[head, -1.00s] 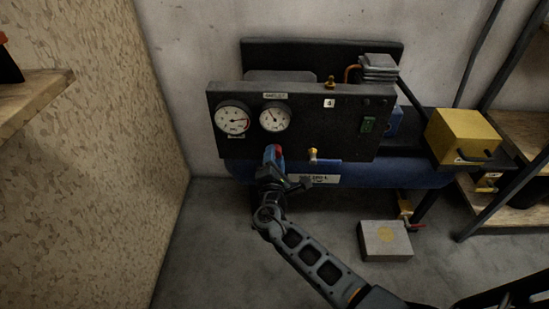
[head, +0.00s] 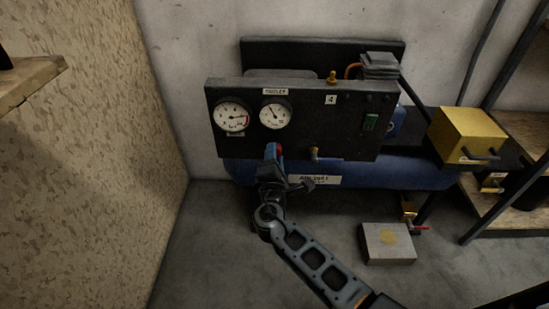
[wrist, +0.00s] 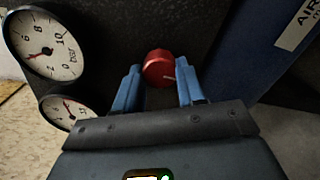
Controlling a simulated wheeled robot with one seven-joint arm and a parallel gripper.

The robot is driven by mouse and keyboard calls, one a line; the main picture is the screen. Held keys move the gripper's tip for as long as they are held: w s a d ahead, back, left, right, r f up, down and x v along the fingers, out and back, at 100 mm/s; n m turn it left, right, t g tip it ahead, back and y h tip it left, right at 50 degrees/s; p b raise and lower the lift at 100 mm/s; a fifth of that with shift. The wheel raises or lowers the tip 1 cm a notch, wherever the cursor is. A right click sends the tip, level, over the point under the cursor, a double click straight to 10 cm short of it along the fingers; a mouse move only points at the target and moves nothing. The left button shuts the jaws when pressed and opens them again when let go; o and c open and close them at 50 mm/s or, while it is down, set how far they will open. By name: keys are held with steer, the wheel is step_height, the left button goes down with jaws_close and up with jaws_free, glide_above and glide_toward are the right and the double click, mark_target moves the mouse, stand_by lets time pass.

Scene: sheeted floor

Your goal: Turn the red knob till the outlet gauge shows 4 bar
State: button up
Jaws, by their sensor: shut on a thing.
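My gripper (head: 273,151) is at the lower edge of the black panel, below the outlet gauge. In the wrist view its blue fingers (wrist: 159,80) are on either side of the red knob (wrist: 158,68), shut on it. A pale mark shows on the knob's face. The outlet gauge (head: 275,112) is the right-hand dial, and its needle points up and slightly left. It also shows, tilted, in the wrist view (wrist: 46,46), marked in bar. The exact reading is hard to tell.
A second gauge (head: 231,117) is left of the outlet gauge. A blue tank (head: 400,175) lies below. A yellow box (head: 463,134) stands at right, a grey block (head: 388,243) on the floor.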

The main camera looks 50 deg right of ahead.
steer(key=o, duration=1.1)
steer(key=shift+c, duration=0.2)
steer(key=shift+s+a, duration=0.1)
steer(key=v, duration=0.7)
steer(key=shift+s+a, duration=0.2)
steer(key=shift+f, duration=0.1)
steer(key=s+a+m+y+p, duration=0.25)
steer(key=s+a+y, duration=0.3)
steer(key=s, duration=0.45)
steer(key=s+a+m+y+p, duration=0.2)
steer(key=s+a+y+p, duration=0.25)
steer(key=s+a, duration=0.4)
steer(key=s+a+r+m+t+y+p, duration=0.1)
steer(key=s+r, duration=0.3)
steer(key=r, duration=0.4)
steer(key=s+r+m+t+y+p, duration=0.1)
steer(key=s+r+m, duration=0.3)
steer(key=r, duration=0.4)
steer(key=s+a+r+m+t+y+p, duration=0.1)
steer(key=s+r+m+t+y, duration=0.1)
steer(key=s+r, duration=0.4)
step_height(320, 180, up, 2)
steer(key=shift+a+r+m+p, duration=0.2)
steer(key=shift+a+m+p, duration=0.1)
steer(key=shift+m+p, duration=0.15)
